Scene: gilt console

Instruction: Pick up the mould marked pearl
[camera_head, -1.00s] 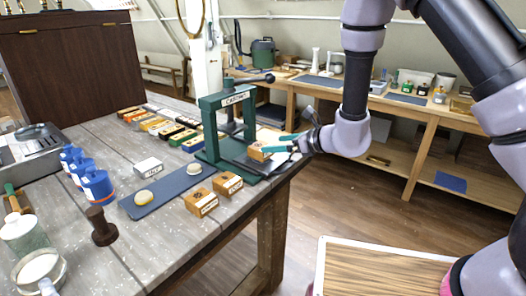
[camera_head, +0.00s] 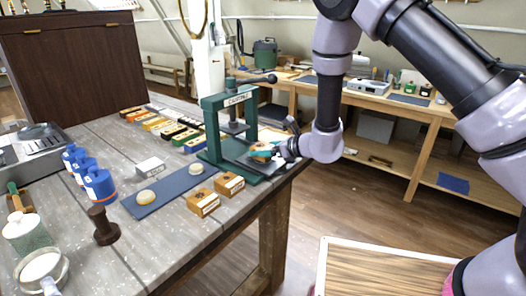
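A small wooden block-shaped mould (camera_head: 259,158) is on the dark base at the right side of the green press (camera_head: 203,130). Two more wooden moulds with pale labels, one nearer (camera_head: 203,203) and one farther (camera_head: 229,185), stand on the table in front of the press. The label words on the moulds are too small to read, so I cannot tell which is marked pearl.
A blue-grey mat (camera_head: 170,191) with two pale round pieces lies left of the moulds, beside a white labelled block (camera_head: 150,167). Blue bottles (camera_head: 99,184) and a dark brown stamp (camera_head: 103,226) stand farther left. A row of coloured blocks (camera_head: 160,128) lies behind.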

